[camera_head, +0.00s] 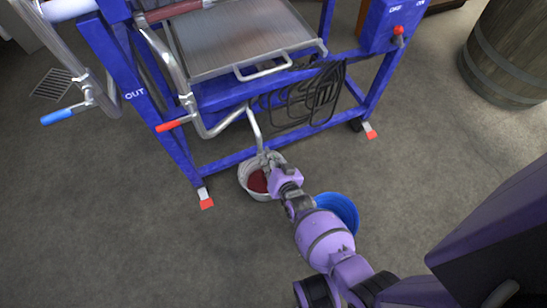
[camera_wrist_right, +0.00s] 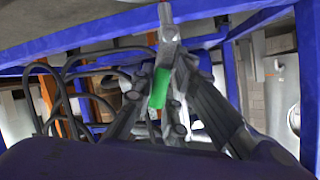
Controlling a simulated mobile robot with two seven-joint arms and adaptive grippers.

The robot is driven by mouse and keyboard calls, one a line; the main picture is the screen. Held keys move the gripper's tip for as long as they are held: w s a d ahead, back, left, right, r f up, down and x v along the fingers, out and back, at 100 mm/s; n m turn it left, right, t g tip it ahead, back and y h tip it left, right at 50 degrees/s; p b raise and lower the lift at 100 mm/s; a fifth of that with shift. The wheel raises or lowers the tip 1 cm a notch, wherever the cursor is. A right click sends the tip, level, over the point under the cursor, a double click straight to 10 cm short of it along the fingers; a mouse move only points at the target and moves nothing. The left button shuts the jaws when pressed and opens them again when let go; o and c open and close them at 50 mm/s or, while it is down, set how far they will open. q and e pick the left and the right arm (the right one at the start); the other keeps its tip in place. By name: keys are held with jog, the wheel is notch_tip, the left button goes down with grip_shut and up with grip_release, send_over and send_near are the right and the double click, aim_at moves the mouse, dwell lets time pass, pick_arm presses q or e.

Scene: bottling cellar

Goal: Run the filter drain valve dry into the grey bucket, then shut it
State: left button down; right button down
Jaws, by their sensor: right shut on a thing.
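The grey bucket (camera_head: 246,188) stands on the floor under the filter frame, with dark red liquid (camera_head: 258,182) in it. A thin metal drain pipe (camera_head: 253,125) comes down from the filter to above the bucket. My right gripper (camera_head: 268,160) is at the lower end of this pipe, over the bucket. In the right wrist view my right gripper (camera_wrist_right: 172,75) is shut on the green valve lever (camera_wrist_right: 160,88), below a metal valve body (camera_wrist_right: 167,28). The fingers partly hide the valve; I cannot tell whether it is open or whether liquid runs. My left gripper is out of view.
A blue bucket (camera_head: 341,213) stands on the floor behind my right forearm. The blue filter frame (camera_head: 240,160) carries a red-handled valve (camera_head: 175,123), a blue-handled valve (camera_head: 60,116) and coiled black cable (camera_head: 310,95). A wooden barrel (camera_head: 505,55) stands at the right.

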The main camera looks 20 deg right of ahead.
jog(key=shift+s+a+f+n, duration=0.1)
jog(key=shift+s+n, duration=0.05)
jog(key=shift+n, duration=0.15)
dwell(0.4)
jog(key=c, duration=1.8)
grip_release()
jog(key=shift+o, duration=0.2)
